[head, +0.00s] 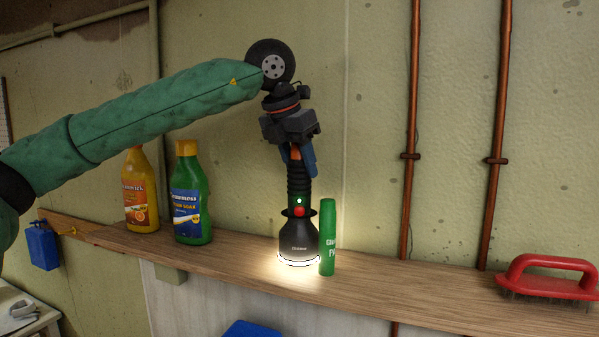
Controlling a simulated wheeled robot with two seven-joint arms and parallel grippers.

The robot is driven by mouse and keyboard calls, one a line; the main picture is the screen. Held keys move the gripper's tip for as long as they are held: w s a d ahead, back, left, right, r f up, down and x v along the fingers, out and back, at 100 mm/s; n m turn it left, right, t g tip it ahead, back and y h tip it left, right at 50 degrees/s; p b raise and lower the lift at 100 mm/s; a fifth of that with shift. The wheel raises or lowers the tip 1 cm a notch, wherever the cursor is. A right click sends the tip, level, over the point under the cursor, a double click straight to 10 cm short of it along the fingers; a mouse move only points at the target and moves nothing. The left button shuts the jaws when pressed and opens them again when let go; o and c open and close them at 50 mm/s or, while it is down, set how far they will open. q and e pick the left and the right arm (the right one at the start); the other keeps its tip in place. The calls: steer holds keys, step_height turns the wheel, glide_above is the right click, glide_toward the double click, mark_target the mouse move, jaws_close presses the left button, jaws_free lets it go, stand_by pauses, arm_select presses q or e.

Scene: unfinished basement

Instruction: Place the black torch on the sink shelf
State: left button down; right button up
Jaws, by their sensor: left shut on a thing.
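The black torch (299,238) is upright with its lit lamp end facing down at the wooden shelf (425,282). Its light glows on the wood; I cannot tell whether the lamp rim touches the shelf or hangs just above it. The torch has a red button and a green band. My left gripper (298,165) comes from above and is shut on the torch's ribbed handle. My right gripper is not in view.
A green tube (327,240) stands right beside the torch. A green bottle (188,198) and a yellow bottle (141,195) stand to the left. A red brush (548,277) lies at the right. Copper pipes (411,130) run up the wall. Shelf between tube and brush is clear.

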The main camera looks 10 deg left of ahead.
arm_select(q)
steer(key=shift+f, duration=0.55)
steer(key=shift+a+f, duration=0.1)
steer(key=shift+w, duration=0.1)
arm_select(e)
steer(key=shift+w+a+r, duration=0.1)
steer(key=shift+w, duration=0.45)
arm_select(q)
steer(key=shift+f, duration=0.1)
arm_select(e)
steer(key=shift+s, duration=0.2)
arm_select(q)
steer(key=c, duration=0.8)
jaws_free()
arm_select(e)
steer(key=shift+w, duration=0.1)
